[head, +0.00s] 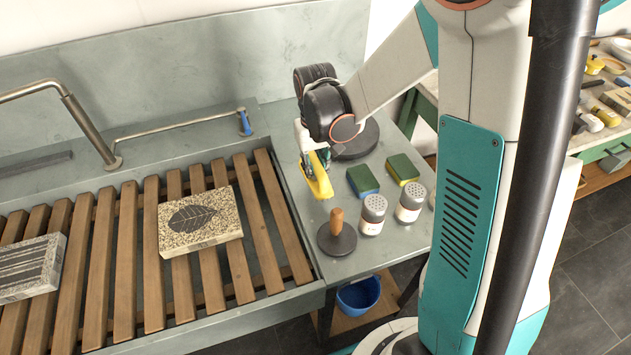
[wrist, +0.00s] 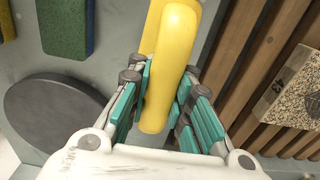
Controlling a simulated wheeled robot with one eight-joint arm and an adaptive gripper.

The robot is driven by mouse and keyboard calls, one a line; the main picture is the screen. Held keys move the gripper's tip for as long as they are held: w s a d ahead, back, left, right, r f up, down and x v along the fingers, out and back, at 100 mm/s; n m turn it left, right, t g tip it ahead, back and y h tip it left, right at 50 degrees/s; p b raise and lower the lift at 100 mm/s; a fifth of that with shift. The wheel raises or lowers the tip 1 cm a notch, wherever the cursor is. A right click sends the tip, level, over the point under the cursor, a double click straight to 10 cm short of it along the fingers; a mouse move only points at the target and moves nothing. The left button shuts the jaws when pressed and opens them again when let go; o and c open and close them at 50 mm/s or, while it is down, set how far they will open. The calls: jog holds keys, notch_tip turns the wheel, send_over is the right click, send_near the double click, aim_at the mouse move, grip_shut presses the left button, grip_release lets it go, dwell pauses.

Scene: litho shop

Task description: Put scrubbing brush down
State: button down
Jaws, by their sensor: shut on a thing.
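The scrubbing brush (head: 319,178) has a yellow body and is in my gripper above the grey counter to the right of the slatted sink. In the wrist view my gripper (wrist: 163,85) has its teal-padded fingers shut on both sides of the yellow scrubbing brush (wrist: 170,60). In the head view my gripper (head: 312,163) is partly hidden by my wrist. The brush's far end runs out of the wrist view, and its bristles cannot be made out. I cannot tell whether it touches the counter (head: 285,130).
A dark round disc (head: 358,142), two sponges (head: 362,181) (head: 402,169), two shakers (head: 373,214) (head: 410,203) and a wooden-handled round tool (head: 337,238) crowd the counter. A leaf-patterned stone (head: 199,222) lies on the wooden slats (head: 153,262). A tap (head: 90,130) stands at left.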

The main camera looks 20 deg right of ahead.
notch_tip(320, 180, down, 4)
jog(key=shift+f+b, duration=0.2)
jog(key=shift+b, duration=0.55)
jog(key=shift+r, duration=0.1)
jog(key=c, duration=2)
grip_release()
jog(key=shift+f, duration=0.2)
jog(key=o, duration=0.6)
jog(key=shift+c, duration=0.2)
jog(key=shift+r, duration=0.1)
